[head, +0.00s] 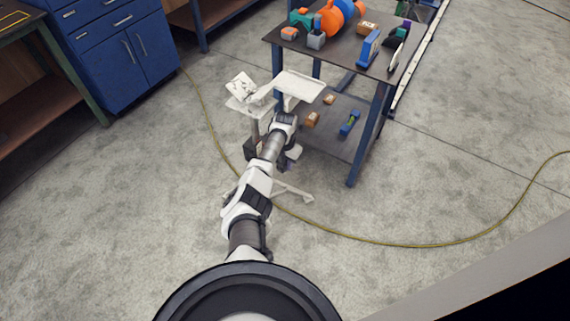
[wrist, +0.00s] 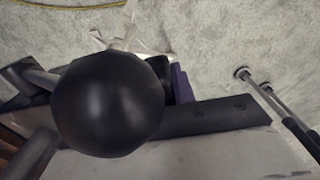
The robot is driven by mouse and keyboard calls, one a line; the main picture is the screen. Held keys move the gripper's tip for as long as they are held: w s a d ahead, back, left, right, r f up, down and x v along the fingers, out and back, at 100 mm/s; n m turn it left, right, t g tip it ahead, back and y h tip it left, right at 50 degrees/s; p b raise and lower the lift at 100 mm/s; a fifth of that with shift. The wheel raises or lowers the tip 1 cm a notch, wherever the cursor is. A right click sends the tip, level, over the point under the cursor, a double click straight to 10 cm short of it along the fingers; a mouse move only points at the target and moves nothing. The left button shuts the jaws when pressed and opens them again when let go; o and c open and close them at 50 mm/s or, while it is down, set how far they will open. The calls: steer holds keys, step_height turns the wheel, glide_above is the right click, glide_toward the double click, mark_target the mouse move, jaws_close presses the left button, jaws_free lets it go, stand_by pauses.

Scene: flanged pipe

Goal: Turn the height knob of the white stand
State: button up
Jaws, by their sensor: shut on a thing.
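The white stand (head: 300,86) is in the head view, left of the workbench, with pale trays on top and splayed white legs on the floor. A large round black knob (wrist: 107,104) fills the left middle of the wrist view, very close to the camera. My arm reaches to the stand below its trays. My gripper (head: 291,152) is at the stand's column, mostly hidden by my own wrist in the head view. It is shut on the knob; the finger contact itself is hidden.
A dark-topped workbench (head: 340,50) with blue legs stands right beside the stand, with tools and an orange pipe (head: 334,17) on it. Its lower shelf (head: 335,140) holds small items. A yellow cable (head: 390,244) crosses the floor. Blue cabinets (head: 110,45) stand at the left. Open floor lies in front.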

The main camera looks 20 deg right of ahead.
steer(key=shift+a, duration=0.1)
stand_by(0.3)
steer(key=o, duration=1)
